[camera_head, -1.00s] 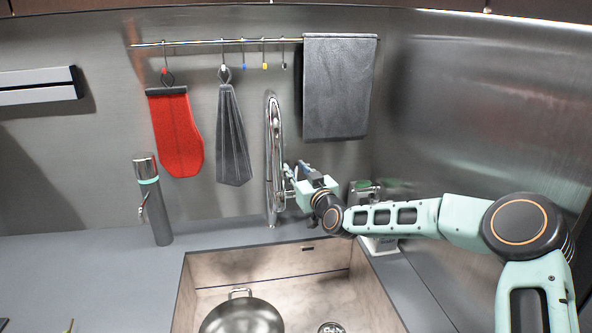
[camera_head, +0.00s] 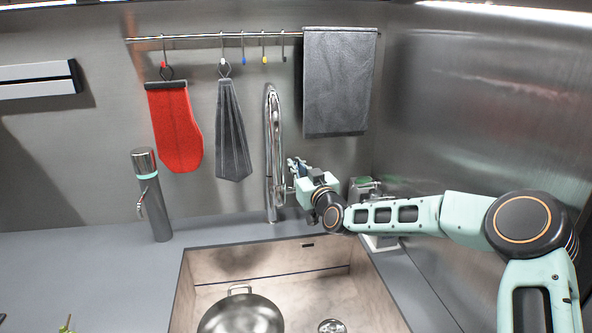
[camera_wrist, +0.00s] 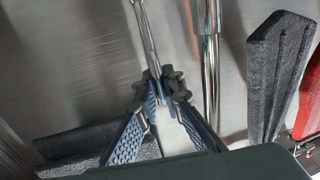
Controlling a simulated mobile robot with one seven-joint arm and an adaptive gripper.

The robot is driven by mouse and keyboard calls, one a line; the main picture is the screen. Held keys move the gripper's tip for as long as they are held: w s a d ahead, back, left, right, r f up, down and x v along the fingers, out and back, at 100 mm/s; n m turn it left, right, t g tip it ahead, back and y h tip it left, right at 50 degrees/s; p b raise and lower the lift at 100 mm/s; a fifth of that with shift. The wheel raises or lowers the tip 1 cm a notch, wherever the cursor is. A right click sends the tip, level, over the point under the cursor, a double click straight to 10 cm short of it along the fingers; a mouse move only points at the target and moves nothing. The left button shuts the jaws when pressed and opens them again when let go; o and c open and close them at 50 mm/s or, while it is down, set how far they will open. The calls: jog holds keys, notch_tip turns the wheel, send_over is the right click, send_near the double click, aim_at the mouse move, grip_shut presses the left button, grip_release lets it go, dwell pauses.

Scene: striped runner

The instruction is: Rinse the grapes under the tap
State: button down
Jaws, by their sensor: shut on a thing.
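The chrome tap (camera_head: 268,150) stands behind the sink and its column also shows in the wrist view (camera_wrist: 210,80). My gripper (camera_head: 294,163) is just right of the tap column. In the wrist view my gripper (camera_wrist: 155,82) has its blue-grey fingers closed around a thin chrome rod, the tap lever (camera_wrist: 145,30). A small green sprig (camera_head: 67,326) shows at the bottom left edge; I cannot tell if it belongs to the grapes. No grape bunch is clearly visible. I cannot make out any running water.
A metal pan (camera_head: 240,315) sits in the stone-coloured sink (camera_head: 210,265). A steel bottle-like cylinder (camera_head: 153,195) stands on the counter at left. A red mitt (camera_head: 174,125), a folded grey cloth (camera_head: 231,130) and a grey towel (camera_head: 338,85) hang behind. A steel wall closes the right side.

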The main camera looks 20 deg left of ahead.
jog(key=shift+s+d+f+t+y+b, duration=0.35)
jog(key=shift+f+t+b, duration=0.1)
jog(key=shift+b, duration=2.15)
jog(key=b, duration=0.3)
jog(key=s+y+b, duration=0.1)
jog(key=b, duration=0.1)
jog(key=shift+d+f+t+b, duration=0.15)
jog(key=shift+d+t+b, duration=0.05)
jog(key=shift+t+b, duration=0.2)
jog(key=shift+b, duration=0.35)
jog(key=shift+r, duration=0.2)
jog(key=c, duration=2)
grip_release()
jog(key=shift+s+n, duration=0.1)
jog(key=shift+n, duration=0.2)
jog(key=v, duration=1.2)
jog(key=shift+f, duration=0.1)
